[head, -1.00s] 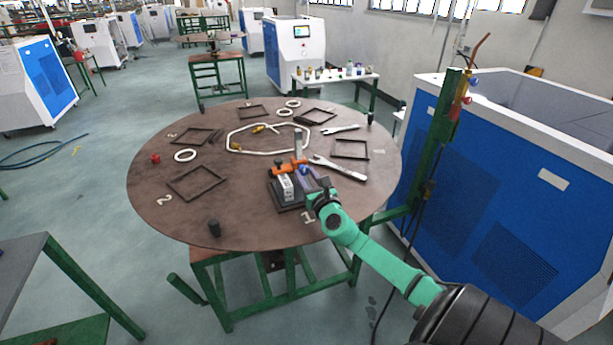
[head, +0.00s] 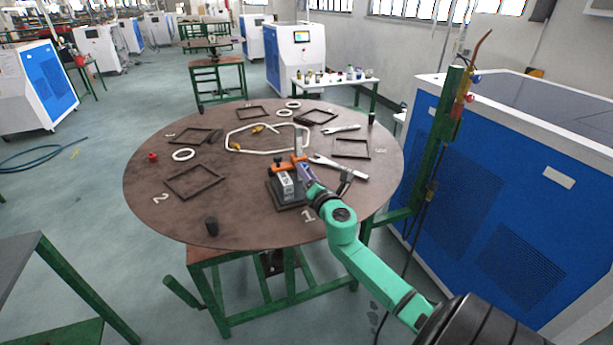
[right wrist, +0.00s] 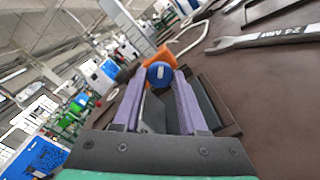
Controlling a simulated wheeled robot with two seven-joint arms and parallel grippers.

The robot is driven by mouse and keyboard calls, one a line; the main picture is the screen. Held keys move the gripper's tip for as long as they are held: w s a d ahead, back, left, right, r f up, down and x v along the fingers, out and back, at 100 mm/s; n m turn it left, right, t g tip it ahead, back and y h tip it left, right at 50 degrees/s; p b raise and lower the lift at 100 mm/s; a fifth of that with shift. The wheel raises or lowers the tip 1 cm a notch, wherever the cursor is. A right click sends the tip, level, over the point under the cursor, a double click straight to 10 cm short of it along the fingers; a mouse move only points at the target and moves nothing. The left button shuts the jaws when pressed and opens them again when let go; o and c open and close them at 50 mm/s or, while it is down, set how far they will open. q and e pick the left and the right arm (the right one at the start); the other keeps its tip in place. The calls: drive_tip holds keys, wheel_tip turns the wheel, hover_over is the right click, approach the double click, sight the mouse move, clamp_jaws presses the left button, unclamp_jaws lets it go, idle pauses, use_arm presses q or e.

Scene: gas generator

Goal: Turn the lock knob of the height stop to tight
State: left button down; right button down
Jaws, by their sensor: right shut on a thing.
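The height stop stands near the right front of the round table, with an upright grey post (head: 298,142) and an orange slider (head: 284,164). In the right wrist view its orange part (right wrist: 159,58) lies just beyond a round blue lock knob (right wrist: 159,74) with a small pale mark. My right gripper (right wrist: 159,80) is shut on the blue lock knob, with one purple finger on each side of it. In the head view my right gripper (head: 306,174) reaches the stop from the right front and hides the knob. A grey block (head: 283,186) sits beside the post. My left gripper is not in view.
The round brown table (head: 250,225) also bears dark square frames (head: 194,181), white rings (head: 183,155), a bent white tube (head: 235,140) and wrenches (head: 340,168). A dark cylinder (head: 211,226) stands near the front edge. A green post (head: 440,140) rises right of the table.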

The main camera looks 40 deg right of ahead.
drive_tip(key=m, duration=0.4)
drive_tip(key=shift+m, duration=0.3)
drive_tip(key=m, duration=0.4)
drive_tip(key=shift+m, duration=0.3)
drive_tip(key=shift+f, duration=0.1)
drive_tip(key=shift+c, duration=2.3)
unclamp_jaws()
drive_tip(key=shift+s, duration=0.1)
